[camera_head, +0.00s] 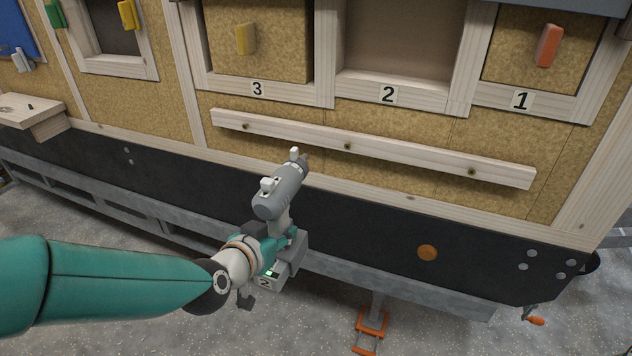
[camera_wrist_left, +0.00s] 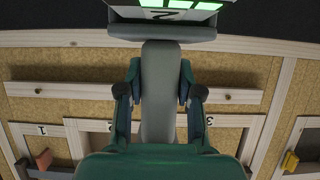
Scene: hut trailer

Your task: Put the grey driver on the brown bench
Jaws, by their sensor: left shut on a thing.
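The grey driver (camera_head: 283,192) is upright in front of the trailer wall in the head view, its head on top and a block marked 2 at its lower end. My left gripper (camera_head: 276,240) is shut on its handle and holds it clear of the wall and floor. In the left wrist view the driver's grey handle (camera_wrist_left: 158,85) runs between the two fingers of my left gripper (camera_wrist_left: 159,95). Its lit lower block shows at the top edge. I cannot make out a brown bench in either view. My right gripper is not in view.
A wooden rail (camera_head: 370,150) runs along the wall below bays marked 3, 2 and 1. A small light wooden shelf (camera_head: 45,122) juts out at the left. An orange-footed stand (camera_head: 370,322) is at the lower middle. Grey floor lies in front of the trailer.

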